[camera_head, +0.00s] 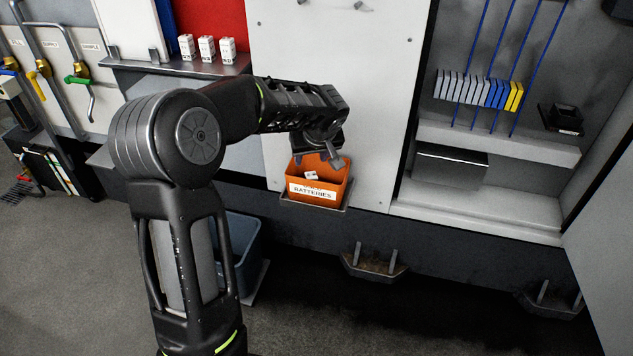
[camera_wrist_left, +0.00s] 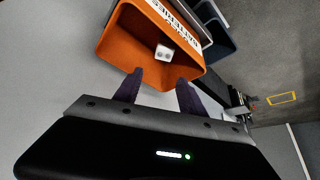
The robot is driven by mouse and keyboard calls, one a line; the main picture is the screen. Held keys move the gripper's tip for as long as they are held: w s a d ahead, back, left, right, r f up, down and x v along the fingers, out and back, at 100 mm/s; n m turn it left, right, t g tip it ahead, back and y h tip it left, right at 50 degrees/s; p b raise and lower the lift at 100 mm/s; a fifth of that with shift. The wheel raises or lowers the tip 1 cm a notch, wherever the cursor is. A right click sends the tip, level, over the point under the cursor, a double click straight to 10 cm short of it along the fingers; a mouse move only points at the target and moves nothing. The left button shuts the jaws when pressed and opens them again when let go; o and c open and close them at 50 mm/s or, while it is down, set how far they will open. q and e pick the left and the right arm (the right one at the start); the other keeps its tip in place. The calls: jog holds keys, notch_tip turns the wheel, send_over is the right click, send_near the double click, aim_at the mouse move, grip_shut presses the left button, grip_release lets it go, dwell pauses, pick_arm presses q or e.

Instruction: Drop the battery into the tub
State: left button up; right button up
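The orange tub (camera_head: 335,187), labelled BATTERIES, sits on a small ledge at the white wall panel. It also shows in the left wrist view (camera_wrist_left: 118,42). The battery (camera_head: 311,175), a small white block, shows inside the tub's opening, and in the left wrist view (camera_wrist_left: 165,53) it lies within the orange walls. I cannot tell whether it rests on the bottom. My left gripper (camera_head: 322,162) is over the tub's opening. In the left wrist view its two dark fingers (camera_wrist_left: 160,77) are apart with nothing between them, and the battery is beyond their tips. My right gripper is not in view.
A blue-grey bin (camera_head: 243,250) stands below and left of the tub, partly behind my left arm. Three white boxes (camera_head: 207,47) stand on a metal shelf at upper left. An alcove at right holds grey, blue and yellow pieces (camera_head: 495,94). Brackets (camera_head: 373,262) jut out low.

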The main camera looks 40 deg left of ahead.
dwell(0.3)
pick_arm(q)
jog(key=b+v, duration=0.1)
jog(key=v, duration=0.6)
jog(key=shift+s+d+r, duration=0.1)
jog(key=shift+d+r, duration=0.05)
jog(key=shift+r, duration=0.25)
dwell(0.4)
